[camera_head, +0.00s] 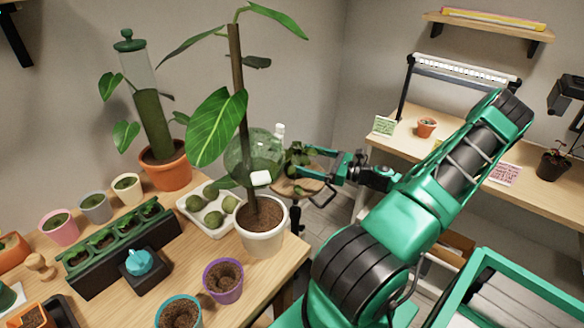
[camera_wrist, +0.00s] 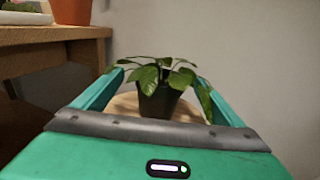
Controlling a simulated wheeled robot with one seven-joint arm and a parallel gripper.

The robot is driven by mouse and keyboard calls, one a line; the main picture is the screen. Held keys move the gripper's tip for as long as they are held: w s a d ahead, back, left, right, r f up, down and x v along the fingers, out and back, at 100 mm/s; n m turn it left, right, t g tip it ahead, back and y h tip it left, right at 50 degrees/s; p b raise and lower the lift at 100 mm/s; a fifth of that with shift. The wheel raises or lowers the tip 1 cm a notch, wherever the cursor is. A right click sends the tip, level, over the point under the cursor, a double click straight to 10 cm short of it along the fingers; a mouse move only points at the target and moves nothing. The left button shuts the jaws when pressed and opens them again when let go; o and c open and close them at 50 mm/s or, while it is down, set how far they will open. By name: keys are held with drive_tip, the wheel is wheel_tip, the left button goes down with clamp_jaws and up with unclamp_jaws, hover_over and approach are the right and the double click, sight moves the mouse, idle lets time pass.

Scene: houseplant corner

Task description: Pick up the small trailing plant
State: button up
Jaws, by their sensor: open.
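The small trailing plant (camera_wrist: 160,100) sits in a dark pot with drooping green leaves, upright on a round wooden stool top (camera_wrist: 122,102) in the wrist view. In the head view the plant (camera_head: 297,157) is partly hidden behind the glass vessel and my gripper. My gripper (camera_head: 314,170) is open, reaching in from the right. In the wrist view its two green fingers lie left and right of the plant, with leaves close to the right finger. I cannot tell whether they touch. The pot's base is hidden by the gripper body.
A bench (camera_head: 455,150) stands behind right. In the wrist view a table edge (camera_wrist: 55,35) is near on the left.

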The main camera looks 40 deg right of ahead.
sight(294, 159)
drive_tip(key=shift+d+f+x, duration=0.1)
drive_tip(key=shift+f+x, duration=0.05)
drive_tip(key=shift+x, duration=1.15)
drive_tip(key=shift+d+f+x, duration=0.1)
drive_tip(key=shift+f+x, duration=0.05)
drive_tip(key=shift+x, duration=1.15)
drive_tip(key=c, duration=1.2)
